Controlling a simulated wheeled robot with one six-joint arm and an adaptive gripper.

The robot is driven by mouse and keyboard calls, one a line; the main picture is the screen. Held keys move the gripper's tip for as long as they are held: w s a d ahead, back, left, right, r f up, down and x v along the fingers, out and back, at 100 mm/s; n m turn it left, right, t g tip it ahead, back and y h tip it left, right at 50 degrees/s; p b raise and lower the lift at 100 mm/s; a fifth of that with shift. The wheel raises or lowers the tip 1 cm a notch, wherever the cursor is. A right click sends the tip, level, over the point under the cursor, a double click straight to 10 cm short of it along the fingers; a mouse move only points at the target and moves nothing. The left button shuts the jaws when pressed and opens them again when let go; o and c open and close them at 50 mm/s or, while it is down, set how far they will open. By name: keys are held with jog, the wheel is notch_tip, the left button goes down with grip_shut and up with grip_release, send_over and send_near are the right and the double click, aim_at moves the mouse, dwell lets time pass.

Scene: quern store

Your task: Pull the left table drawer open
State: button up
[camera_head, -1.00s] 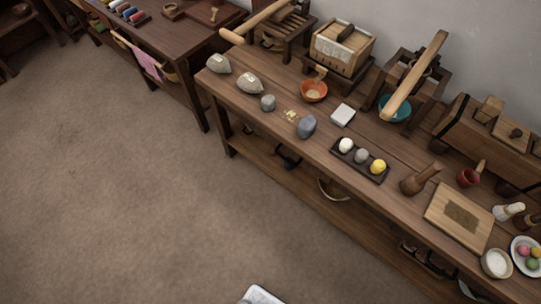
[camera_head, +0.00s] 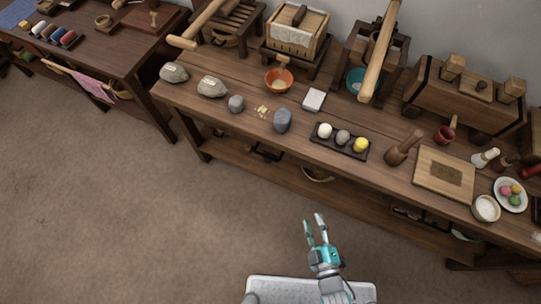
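My gripper (camera_head: 314,221) shows at the lower middle, over the bare floor and in front of the long wooden table (camera_head: 226,133). Its two fingers are apart with nothing between them. It does not touch the table. The table's front shows a top edge and a lower shelf below. I cannot make out a drawer or a drawer handle on it from this angle. A second wooden table (camera_head: 117,50) stands at the upper left, and no drawer is clear on it either.
A pink cloth (camera_head: 92,85) hangs at the left table. The floor (camera_head: 100,210) at left is free.

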jog(key=w+a+f+n+y, duration=0.2)
jog(key=w+a+f+n, duration=0.35)
jog(key=w, duration=0.35)
jog(key=n+y, duration=0.1)
jog(key=n, duration=0.3)
send_near(267, 156)
jog(key=shift+m+g, duration=0.25)
jog(key=shift+g, duration=0.05)
jog(key=x, duration=1)
jog(key=shift+w, duration=0.1)
grip_shut()
